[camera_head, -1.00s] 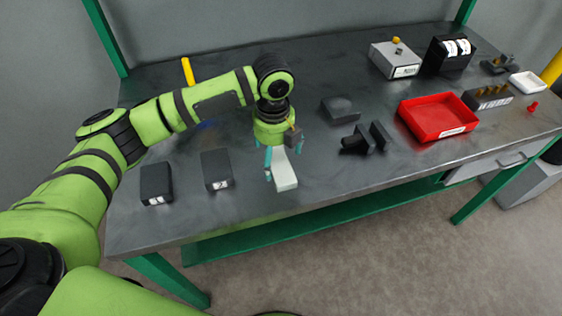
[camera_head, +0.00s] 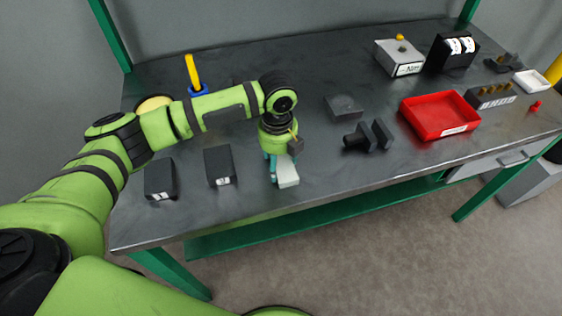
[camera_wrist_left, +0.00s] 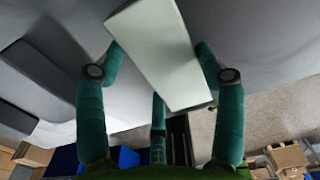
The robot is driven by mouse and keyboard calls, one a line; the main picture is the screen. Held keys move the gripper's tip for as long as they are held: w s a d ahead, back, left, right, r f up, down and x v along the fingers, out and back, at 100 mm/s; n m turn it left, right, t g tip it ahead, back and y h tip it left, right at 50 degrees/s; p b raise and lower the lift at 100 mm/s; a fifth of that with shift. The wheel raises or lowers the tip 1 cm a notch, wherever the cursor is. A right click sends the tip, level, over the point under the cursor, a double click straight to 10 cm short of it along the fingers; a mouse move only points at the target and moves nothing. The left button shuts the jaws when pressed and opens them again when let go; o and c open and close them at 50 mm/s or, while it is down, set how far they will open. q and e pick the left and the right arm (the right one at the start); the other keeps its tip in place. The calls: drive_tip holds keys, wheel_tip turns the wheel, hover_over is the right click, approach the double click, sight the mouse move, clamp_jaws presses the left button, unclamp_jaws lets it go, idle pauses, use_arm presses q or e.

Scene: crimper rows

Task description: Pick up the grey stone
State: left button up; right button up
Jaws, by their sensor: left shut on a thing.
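The grey stone, a pale grey oblong block (camera_head: 288,177), is at the front middle of the workbench (camera_head: 330,170). My left gripper (camera_head: 280,170) is over it, pointing down and shut on it. In the left wrist view the stone (camera_wrist_left: 165,55) lies slanted between the teal fingers, one finger on each side and a third below it in the picture. I cannot tell whether the stone is clear of the bench top. My right gripper is not in view.
Two dark blocks with white labels (camera_head: 160,180) (camera_head: 219,167) lie left of the gripper. A dark flat block (camera_head: 343,107) and a black clamp-like part (camera_head: 368,136) lie to the right, then a red tray (camera_head: 440,116). A yellow-handled tool (camera_head: 193,72) stands behind my arm.

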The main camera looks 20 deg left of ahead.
sight(284, 162)
use_arm(q)
drive_tip(key=shift+r, duration=0.55)
drive_tip(key=r, duration=0.1)
drive_tip(key=d+r+b, duration=0.1)
drive_tip(key=r, duration=0.1)
drive_tip(key=shift+w+d+r+b, duration=0.15)
drive_tip(key=shift+w+r+b, duration=0.1)
drive_tip(key=shift+b, duration=0.05)
drive_tip(key=w+d+r, duration=0.1)
drive_tip(key=d+r, duration=0.1)
drive_tip(key=d, duration=0.1)
drive_tip(key=w+d+r+b, duration=0.1)
drive_tip(key=d+r, duration=0.1)
drive_tip(key=d, duration=0.1)
drive_tip(key=w+d+r+b, duration=0.1)
drive_tip(key=w+d+r, duration=0.1)
drive_tip(key=d, duration=0.1)
drive_tip(key=shift+d+r, duration=0.2)
drive_tip(key=shift+d, duration=0.05)
drive_tip(key=o, duration=0.5)
drive_tip(key=shift+c, duration=0.2)
